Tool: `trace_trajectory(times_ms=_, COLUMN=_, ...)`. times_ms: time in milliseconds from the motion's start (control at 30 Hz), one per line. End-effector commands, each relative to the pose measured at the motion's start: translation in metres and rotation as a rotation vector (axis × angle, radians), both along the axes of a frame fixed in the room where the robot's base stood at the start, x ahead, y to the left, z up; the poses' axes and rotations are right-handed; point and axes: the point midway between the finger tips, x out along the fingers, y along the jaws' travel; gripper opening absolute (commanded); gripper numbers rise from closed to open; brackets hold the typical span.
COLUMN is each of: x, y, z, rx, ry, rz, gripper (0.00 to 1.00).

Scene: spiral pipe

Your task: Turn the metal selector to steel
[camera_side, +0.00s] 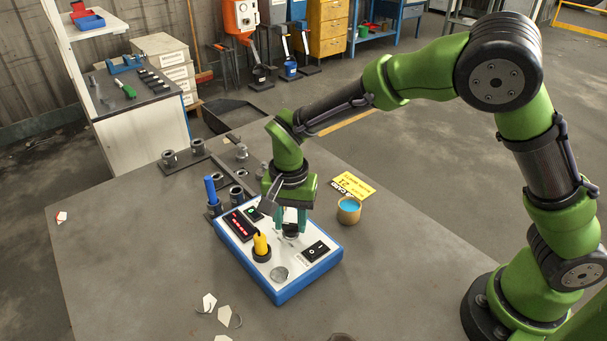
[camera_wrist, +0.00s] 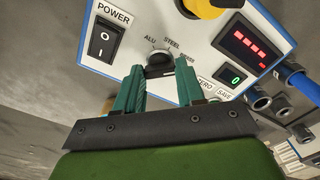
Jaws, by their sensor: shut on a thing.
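The metal selector (camera_wrist: 159,60) is a small dark knob on a pale round dial on the gauge's top face. In the wrist view the labels ALU and STEEL and a third, partly covered label stand around it. My gripper (camera_wrist: 158,76) has its two teal fingers on either side of the knob and is shut on it. In the side view my gripper (camera_side: 290,228) reaches down onto the blue-and-white gauge box (camera_side: 308,273), and its fingers mostly hide the selector. I cannot tell surely which label the knob points to.
A yellow probe (camera_side: 260,243) stands upright on the box near the gripper. The power switch (camera_wrist: 102,40) and red display (camera_wrist: 243,45) flank the selector. A cup of blue liquid (camera_side: 349,211) stands right of the box. The table's left side is mostly clear.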

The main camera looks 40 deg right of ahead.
Motion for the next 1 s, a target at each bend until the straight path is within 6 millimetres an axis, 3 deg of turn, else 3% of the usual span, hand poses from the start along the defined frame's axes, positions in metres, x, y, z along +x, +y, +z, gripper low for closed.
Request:
trace_trajectory(times_ms=367, x=0.0003, y=-0.0004, z=0.0004, rx=0.001, ry=-0.001, rz=0.127, gripper=0.08)
trace_trajectory(times_ms=1000, x=0.0004, y=-0.0005, z=0.0008, rx=0.001, ry=-0.001, rz=0.662, gripper=0.08)
